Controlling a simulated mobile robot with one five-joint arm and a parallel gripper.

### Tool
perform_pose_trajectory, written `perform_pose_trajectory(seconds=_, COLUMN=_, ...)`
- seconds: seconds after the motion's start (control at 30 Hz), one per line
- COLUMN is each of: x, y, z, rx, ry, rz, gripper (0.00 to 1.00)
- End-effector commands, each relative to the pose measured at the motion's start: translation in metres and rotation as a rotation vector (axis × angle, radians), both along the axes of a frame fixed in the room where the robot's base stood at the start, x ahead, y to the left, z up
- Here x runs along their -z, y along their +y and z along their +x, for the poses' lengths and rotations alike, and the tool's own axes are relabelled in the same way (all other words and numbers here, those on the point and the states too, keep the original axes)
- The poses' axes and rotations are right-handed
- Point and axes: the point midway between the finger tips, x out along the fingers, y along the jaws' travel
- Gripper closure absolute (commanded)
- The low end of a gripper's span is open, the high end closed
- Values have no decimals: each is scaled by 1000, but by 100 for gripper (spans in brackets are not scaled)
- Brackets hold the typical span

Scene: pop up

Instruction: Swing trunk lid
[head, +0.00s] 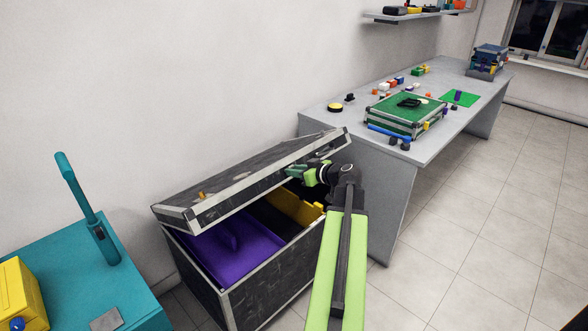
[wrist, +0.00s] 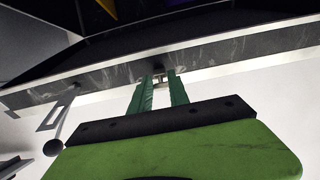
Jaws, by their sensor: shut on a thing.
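The trunk (head: 262,290) is a dark box with pale metal edges, standing on the floor against the wall. Its lid (head: 255,178) is partly raised and tilted, with a gap along the front. My gripper (head: 310,173) is at the front edge of the lid, right of its middle. In the wrist view, my gripper's green fingers (wrist: 160,82) are shut on the lid's edge (wrist: 215,58), around a small metal piece. The exact contact is partly hidden. A purple bin (head: 232,246) and a yellow one (head: 293,207) show inside the trunk.
A teal cabinet (head: 60,275) with an upright handle and a yellow box (head: 20,292) stands at the left. A grey workbench (head: 372,150) with a green case (head: 402,112) and several small objects is behind right. Tiled floor (head: 480,235) is clear at right.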

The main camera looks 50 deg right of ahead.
Motion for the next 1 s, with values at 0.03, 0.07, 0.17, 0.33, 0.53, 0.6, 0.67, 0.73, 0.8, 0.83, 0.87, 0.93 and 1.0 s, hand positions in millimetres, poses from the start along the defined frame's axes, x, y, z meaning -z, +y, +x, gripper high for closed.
perform_pose_trajectory(seconds=0.03, x=9, y=1, z=-3, rx=0, ry=2, rz=-1, gripper=100)
perform_pose_trajectory(seconds=0.07, x=11, y=1, z=-4, rx=0, ry=2, rz=-1, gripper=100)
perform_pose_trajectory(seconds=0.17, x=18, y=1, z=-9, rx=0, ry=2, rz=-1, gripper=100)
perform_pose_trajectory(seconds=0.33, x=30, y=2, z=-19, rx=-1, ry=2, rz=-2, gripper=100)
perform_pose_trajectory(seconds=0.53, x=45, y=3, z=-29, rx=0, ry=1, rz=-1, gripper=100)
perform_pose_trajectory(seconds=0.6, x=50, y=3, z=-33, rx=0, ry=1, rz=-1, gripper=100)
perform_pose_trajectory(seconds=0.67, x=54, y=3, z=-36, rx=0, ry=1, rz=0, gripper=100)
perform_pose_trajectory(seconds=0.73, x=59, y=3, z=-40, rx=0, ry=1, rz=0, gripper=100)
perform_pose_trajectory(seconds=0.8, x=62, y=3, z=-43, rx=0, ry=1, rz=0, gripper=100)
perform_pose_trajectory(seconds=0.83, x=63, y=3, z=-43, rx=0, ry=1, rz=0, gripper=100)
perform_pose_trajectory(seconds=0.87, x=64, y=3, z=-44, rx=0, ry=1, rz=0, gripper=100)
perform_pose_trajectory(seconds=0.93, x=64, y=3, z=-45, rx=0, ry=1, rz=0, gripper=100)
perform_pose_trajectory(seconds=1.0, x=63, y=3, z=-45, rx=0, ry=1, rz=0, gripper=100)
